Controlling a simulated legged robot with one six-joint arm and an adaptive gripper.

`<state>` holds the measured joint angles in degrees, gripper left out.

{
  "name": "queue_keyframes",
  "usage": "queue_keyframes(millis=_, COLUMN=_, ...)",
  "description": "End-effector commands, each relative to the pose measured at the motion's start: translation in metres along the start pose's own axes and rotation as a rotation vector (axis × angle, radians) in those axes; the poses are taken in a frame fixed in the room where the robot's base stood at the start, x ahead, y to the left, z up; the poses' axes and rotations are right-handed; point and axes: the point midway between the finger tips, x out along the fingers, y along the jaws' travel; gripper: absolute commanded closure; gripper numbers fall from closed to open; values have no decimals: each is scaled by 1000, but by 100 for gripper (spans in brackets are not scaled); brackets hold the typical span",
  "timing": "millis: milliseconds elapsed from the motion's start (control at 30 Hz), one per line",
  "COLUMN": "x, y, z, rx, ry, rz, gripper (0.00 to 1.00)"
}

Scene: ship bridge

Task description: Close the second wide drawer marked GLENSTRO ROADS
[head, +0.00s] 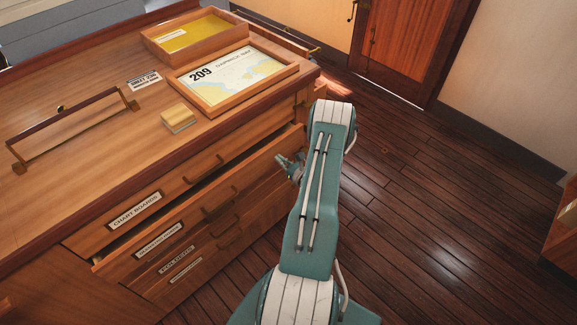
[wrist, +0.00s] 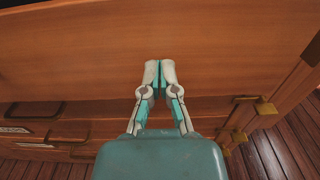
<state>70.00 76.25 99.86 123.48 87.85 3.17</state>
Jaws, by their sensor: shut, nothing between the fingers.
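The second wide drawer (head: 263,167) stands partly open below the drawer labelled CHART BOARDS (head: 136,209), with a dark gap above its front. Its label (head: 158,239) is too small to read surely. In the wrist view a broad wooden front (wrist: 225,50) fills the upper part, with a dark handle (wrist: 36,110) at left. My gripper (head: 281,159) is at the right end of the open drawer's front, partly hidden by my arm. In the wrist view my gripper (wrist: 160,64) is shut and empty, fingertips pointing at the wood. I cannot tell if they touch.
Lower drawers, one labelled FOLDERS (head: 177,260), look shut. On the cabinet top lie a framed chart marked 209 (head: 269,83), a tray (head: 195,55), a small wooden block (head: 179,118) and a long rail (head: 70,130).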

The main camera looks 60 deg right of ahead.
Motion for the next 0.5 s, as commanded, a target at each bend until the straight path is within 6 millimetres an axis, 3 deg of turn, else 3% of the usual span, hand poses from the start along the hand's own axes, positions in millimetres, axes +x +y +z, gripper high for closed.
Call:
queue_keyframes(millis=400, x=6, y=0, z=0, rx=1, ry=0, rz=1, gripper=100)
queue_keyframes(millis=500, x=18, y=1, z=0, rx=-1, ry=-1, rz=3, gripper=100)
